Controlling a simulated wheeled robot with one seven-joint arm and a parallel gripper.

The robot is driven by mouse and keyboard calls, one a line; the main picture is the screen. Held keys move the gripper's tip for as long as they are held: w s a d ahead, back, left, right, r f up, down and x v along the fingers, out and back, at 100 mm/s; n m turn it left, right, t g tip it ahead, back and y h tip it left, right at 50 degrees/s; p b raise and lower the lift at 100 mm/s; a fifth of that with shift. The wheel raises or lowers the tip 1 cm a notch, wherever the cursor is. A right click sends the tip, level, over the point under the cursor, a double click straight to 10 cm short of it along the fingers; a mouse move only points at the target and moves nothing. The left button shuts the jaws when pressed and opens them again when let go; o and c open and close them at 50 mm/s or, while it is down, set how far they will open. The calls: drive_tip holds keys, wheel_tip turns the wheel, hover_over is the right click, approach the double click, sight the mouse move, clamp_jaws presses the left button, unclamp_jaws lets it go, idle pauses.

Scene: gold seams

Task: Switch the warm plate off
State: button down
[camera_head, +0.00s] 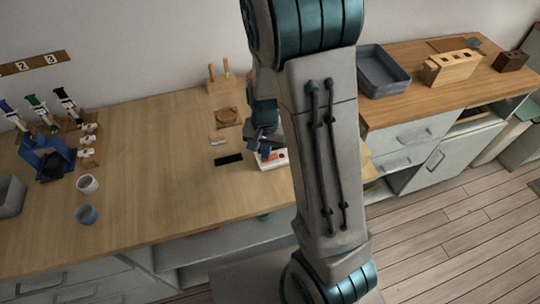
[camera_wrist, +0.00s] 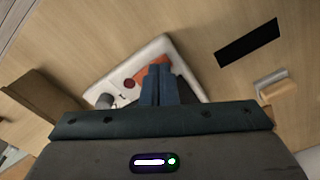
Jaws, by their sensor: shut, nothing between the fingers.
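The warm plate (camera_head: 281,155) is a small white unit on the wooden table, partly hidden by my arm in the head view. In the wrist view the white plate (camera_wrist: 156,51) lies tilted in the picture. It bears an orange-red patch (camera_wrist: 141,77), a small dark red round spot (camera_wrist: 129,83) and a grey cylindrical piece (camera_wrist: 104,101) near its left corner. My gripper (camera_wrist: 159,70) is shut and empty, its fingertips over the orange-red patch. Whether they touch it, I cannot tell. The gripper also shows in the head view (camera_head: 265,150). Its fingers hide part of the plate.
A black strip (camera_head: 228,159) and a small pale block (camera_head: 219,141) lie left of the plate. A wooden peg stand (camera_head: 219,83) is behind. Cups (camera_head: 87,184) and a blue holder (camera_head: 47,157) stand at far left. A grey tray (camera_head: 383,72) sits on the right counter.

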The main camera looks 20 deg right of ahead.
wheel_tip(320, 180, up, 6)
drive_tip(key=p, duration=0.5)
drive_tip(key=shift+r, duration=0.25)
